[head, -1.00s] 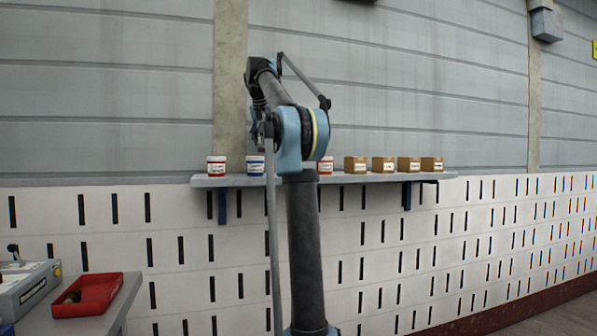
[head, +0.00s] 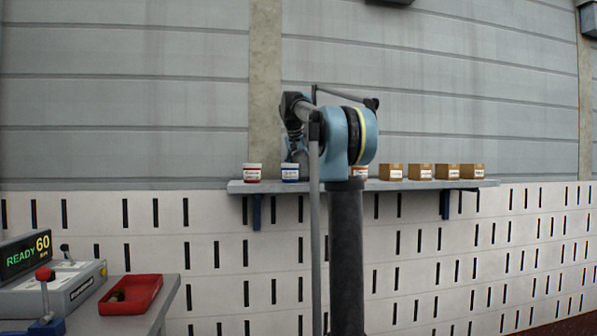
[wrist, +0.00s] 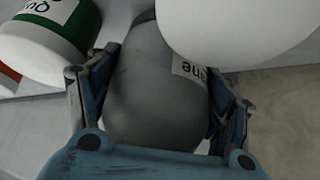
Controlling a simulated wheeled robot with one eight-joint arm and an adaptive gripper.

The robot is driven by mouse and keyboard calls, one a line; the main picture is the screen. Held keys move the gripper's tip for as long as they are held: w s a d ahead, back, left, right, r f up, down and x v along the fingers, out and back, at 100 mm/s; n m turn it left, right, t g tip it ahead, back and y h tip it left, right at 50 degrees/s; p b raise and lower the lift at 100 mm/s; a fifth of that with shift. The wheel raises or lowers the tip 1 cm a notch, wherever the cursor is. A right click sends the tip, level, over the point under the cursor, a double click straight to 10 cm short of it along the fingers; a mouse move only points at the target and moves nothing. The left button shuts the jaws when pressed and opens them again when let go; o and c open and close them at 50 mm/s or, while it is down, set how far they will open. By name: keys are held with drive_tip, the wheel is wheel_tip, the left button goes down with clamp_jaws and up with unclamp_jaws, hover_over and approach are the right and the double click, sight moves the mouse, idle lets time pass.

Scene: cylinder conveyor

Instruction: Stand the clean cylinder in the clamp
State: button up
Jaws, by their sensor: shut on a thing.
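In the wrist view my gripper (wrist: 165,92) is shut on a smooth grey cylinder (wrist: 150,110). The cylinder lies between the two blue-grey fingers, with a pale label partly in view at its upper right. I cannot tell from this whether it is clean. In the head view the gripper and cylinder cannot be made out behind my arm. No clamp can be clearly identified. A blue fitting with a red-knobbed lever (head: 45,280) is cut off at the lower left.
A wall shelf (head: 240,187) carries jars and several brown boxes (head: 421,172). At the left, a bench holds a grey unit with a "READY 60" display (head: 27,254) and a red tray (head: 145,290). A green-and-white container (wrist: 60,25) and a large white rounded form (wrist: 235,30) crowd the wrist view.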

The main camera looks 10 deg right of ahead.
drive_tip(key=shift+f, duration=0.1)
drive_tip(key=o, duration=1.6)
drive_tip(key=shift+c, duration=0.2)
